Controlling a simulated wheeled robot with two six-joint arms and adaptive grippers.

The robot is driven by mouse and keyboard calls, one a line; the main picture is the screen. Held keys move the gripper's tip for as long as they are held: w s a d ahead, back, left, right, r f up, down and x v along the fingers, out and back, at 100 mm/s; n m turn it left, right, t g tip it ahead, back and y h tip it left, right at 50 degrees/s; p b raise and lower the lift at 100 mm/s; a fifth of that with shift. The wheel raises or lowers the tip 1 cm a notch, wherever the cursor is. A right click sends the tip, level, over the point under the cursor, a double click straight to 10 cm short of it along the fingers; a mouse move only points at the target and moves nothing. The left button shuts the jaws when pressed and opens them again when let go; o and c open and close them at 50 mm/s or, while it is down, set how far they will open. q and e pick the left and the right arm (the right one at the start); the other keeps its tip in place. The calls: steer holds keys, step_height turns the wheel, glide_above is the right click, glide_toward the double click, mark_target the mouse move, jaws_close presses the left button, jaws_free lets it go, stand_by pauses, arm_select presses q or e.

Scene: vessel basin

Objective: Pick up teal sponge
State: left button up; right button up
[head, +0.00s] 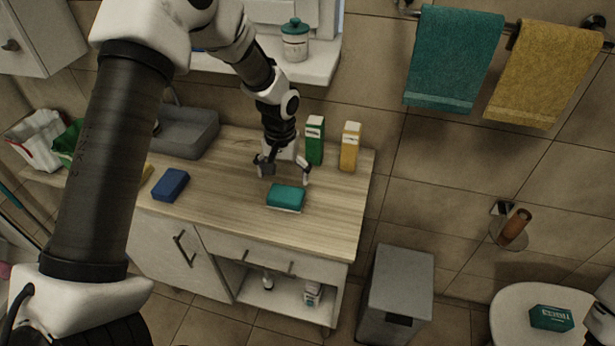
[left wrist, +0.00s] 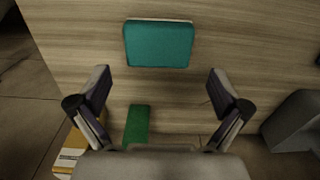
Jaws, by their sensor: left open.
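The teal sponge (head: 286,196) lies flat on the wooden countertop, with a pale layer under its teal top. In the left wrist view the sponge (left wrist: 158,44) is ahead of the fingertips, centred between them and apart from them. My left gripper (head: 284,174) is just behind the sponge and above the counter, with its fingers spread and nothing between them. The left wrist view shows both fingers (left wrist: 158,88) wide apart. My right gripper does not show.
A green carton (head: 315,140) and a yellow carton (head: 350,147) stand behind the gripper at the right. A blue sponge (head: 170,185) lies to the left. A grey basin (head: 186,133) is at the back left. The countertop (head: 235,205) between the sponges is clear.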

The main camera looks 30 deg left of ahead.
mark_target(285, 193)
arm_select(q)
steer(key=shift+w+f, duration=0.15)
steer(key=shift+w, duration=0.3)
steer(key=f+p, duration=0.1)
steer(key=f, duration=0.1)
steer(key=s+f+p, duration=0.1)
steer(key=f, duration=0.1)
steer(key=shift+s+d, duration=0.1)
steer(key=shift+s, duration=0.1)
steer(key=f, duration=0.3)
steer(key=shift+w+f, duration=0.1)
steer(key=shift+w, duration=0.3)
steer(key=shift+s+r, duration=0.2)
steer(key=shift+s, duration=0.05)
steer(key=c, duration=0.5)
